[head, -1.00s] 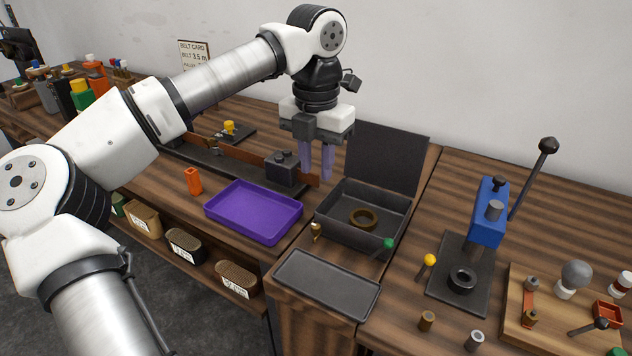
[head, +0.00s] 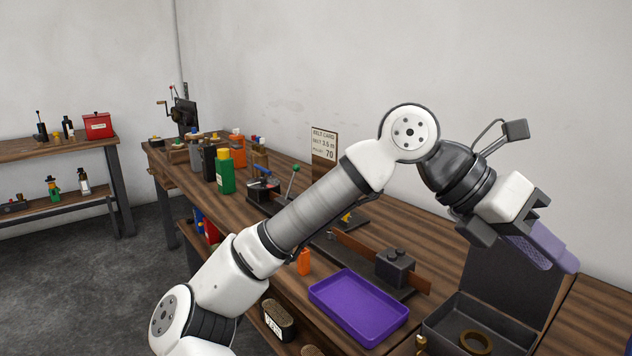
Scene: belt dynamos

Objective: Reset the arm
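My gripper (head: 556,252) is raised above the right part of the bench, tilted down to the right in front of the wall. Its purple fingers overlap each other in this view, so their gap cannot be judged. Nothing is seen between them. My arm stretches from the lower left up to an elbow and over to the gripper. The fingers pass in front of the upright lid of a dark box (head: 440,328), which stands open below with a brass-coloured ring (head: 475,341) inside.
A purple tray (head: 358,306) and an orange block (head: 304,262) lie on the wooden bench. A dark block (head: 395,268) sits on a long rail beside the tray. Bottles, including a green one (head: 225,172), stand farther back. A second bench with a red box (head: 98,125) is at left.

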